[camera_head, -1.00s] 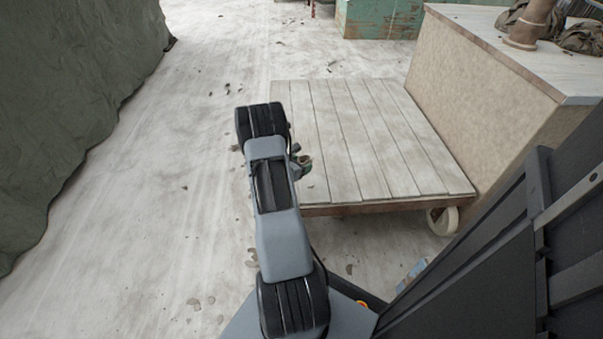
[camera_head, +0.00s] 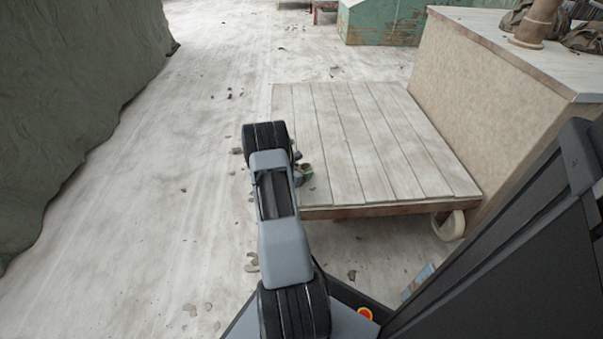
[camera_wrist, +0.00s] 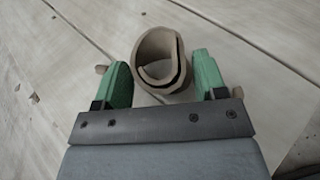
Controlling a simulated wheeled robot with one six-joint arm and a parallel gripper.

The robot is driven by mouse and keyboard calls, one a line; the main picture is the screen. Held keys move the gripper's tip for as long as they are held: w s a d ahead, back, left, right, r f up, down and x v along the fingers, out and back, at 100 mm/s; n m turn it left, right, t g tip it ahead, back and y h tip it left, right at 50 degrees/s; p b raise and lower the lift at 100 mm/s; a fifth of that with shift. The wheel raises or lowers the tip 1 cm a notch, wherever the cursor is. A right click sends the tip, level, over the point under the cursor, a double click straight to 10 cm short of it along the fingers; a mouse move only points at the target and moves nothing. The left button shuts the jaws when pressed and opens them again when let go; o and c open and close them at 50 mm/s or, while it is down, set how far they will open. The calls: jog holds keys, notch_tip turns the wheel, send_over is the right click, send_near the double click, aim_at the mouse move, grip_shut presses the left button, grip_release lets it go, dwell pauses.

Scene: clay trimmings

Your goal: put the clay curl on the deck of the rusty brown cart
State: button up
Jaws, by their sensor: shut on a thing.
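The clay curl (camera_wrist: 145,62), a brown rolled strip with an open middle, sits between the two green fingers of my gripper (camera_wrist: 161,64) in the wrist view. My gripper is shut on it. In the head view my gripper (camera_head: 304,173) shows only in part beside my arm, at the left front edge of the cart; the curl cannot be made out clearly there. The cart (camera_head: 345,150) has a pale planked deck, a rusty brown front edge and a whitish wheel. Pale planks (camera_wrist: 250,75) lie behind the curl in the wrist view; its height above them is unclear.
The deck is bare. A tan counter (camera_head: 500,110) stands along the cart's right side. A green cloth (camera_head: 70,110) hangs at the left, and a green box (camera_head: 385,22) stands at the back. Small clay scraps (camera_head: 252,262) lie on the pale floor, otherwise clear.

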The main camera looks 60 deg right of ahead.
jog(key=shift+f, duration=0.1)
jog(key=o, duration=0.5)
jog(key=shift+f, duration=0.1)
jog(key=o, duration=0.5)
jog(key=shift+r, duration=0.35)
jog(key=p+v, duration=0.4)
jog(key=v, duration=0.7)
jog(key=shift+a+r, duration=0.1)
jog(key=shift+a, duration=0.3)
jog(key=a+r+m+g+y, duration=0.1)
jog(key=a+r+m, duration=0.4)
jog(key=r, duration=0.4)
jog(key=s+a+r+m+t+y, duration=0.1)
jog(key=a+r+m+t+y, duration=0.1)
jog(key=a, duration=0.8)
jog(key=s+a+r+m+t+y, duration=0.2)
jog(key=a+r+m+y, duration=0.3)
jog(key=a+r, duration=0.3)
jog(key=s+a+r+m+t+y, duration=0.2)
jog(key=a+r+m+y, duration=0.2)
jog(key=a, duration=1)
jog(key=shift+s+a+r+y, duration=0.15)
jog(key=shift+r+y, duration=0.35)
jog(key=shift+y, duration=0.2)
